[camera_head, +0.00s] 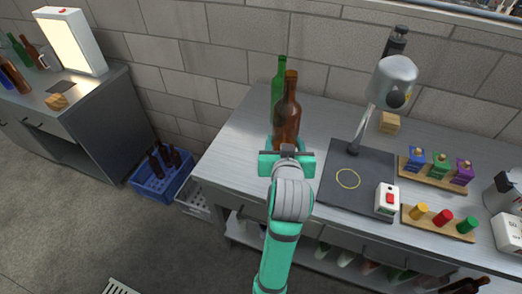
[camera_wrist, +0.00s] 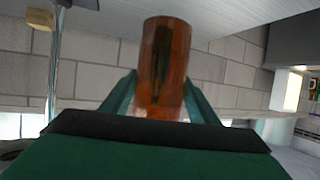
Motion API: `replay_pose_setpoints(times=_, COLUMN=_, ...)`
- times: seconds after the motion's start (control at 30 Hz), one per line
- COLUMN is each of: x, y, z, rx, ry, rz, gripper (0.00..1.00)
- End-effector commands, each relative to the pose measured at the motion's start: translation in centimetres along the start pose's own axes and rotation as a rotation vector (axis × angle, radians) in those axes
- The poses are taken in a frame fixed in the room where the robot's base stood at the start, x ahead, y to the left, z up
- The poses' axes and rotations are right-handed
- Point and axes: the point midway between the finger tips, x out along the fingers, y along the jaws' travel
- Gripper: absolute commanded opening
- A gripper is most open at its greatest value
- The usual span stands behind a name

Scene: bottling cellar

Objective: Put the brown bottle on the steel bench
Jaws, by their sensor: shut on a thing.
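The brown bottle (camera_head: 287,108) is upright above the left part of the steel bench (camera_head: 236,141) in the head view. My gripper (camera_head: 286,145) is shut around its lower part, and the fingers hide its base. In the wrist view the brown bottle (camera_wrist: 165,62) is between the two green fingers of my gripper (camera_wrist: 160,95). The bench (camera_wrist: 205,14) shows as a pale surface along the top of that view. I cannot tell whether the bottle touches the bench.
A green bottle (camera_head: 277,84) stands just behind the brown one. A dark mat (camera_head: 358,182) with a yellow ring lies to the right, under a tap-like device (camera_head: 392,82). Racks of coloured pieces (camera_head: 437,223) are further right. A blue crate (camera_head: 162,176) is on the floor at left.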

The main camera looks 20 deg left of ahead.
Motion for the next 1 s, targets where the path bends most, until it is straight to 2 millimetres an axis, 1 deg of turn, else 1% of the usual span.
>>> replay_pose_setpoints(times=0.03, x=0.9, y=-1.1, z=0.1, rx=-0.002, ry=-0.002, rz=-0.008, gripper=0.23)
replay_pose_setpoints(times=0.1, x=2.2, y=-2.1, z=0.3, rx=-0.003, ry=-0.002, rz=-0.008, gripper=0.23)
replay_pose_setpoints(times=0.3, x=5.7, y=-4.5, z=0.8, rx=-0.001, ry=-0.001, rz=-0.005, gripper=0.23)
replay_pose_setpoints(times=0.5, x=8.8, y=-6.0, z=3.0, rx=0.001, ry=-0.001, rz=0.000, gripper=0.23)
replay_pose_setpoints(times=0.63, x=10.0, y=-6.6, z=3.8, rx=0.001, ry=0.000, rz=0.002, gripper=0.23)
replay_pose_setpoints(times=0.77, x=10.6, y=-6.9, z=4.1, rx=0.003, ry=0.002, rz=0.002, gripper=0.23)
replay_pose_setpoints(times=0.87, x=11.3, y=-7.3, z=4.7, rx=0.002, ry=0.000, rz=0.002, gripper=0.23)
replay_pose_setpoints(times=1.0, x=12.2, y=-7.4, z=6.6, rx=0.001, ry=-0.002, rz=0.002, gripper=0.23)
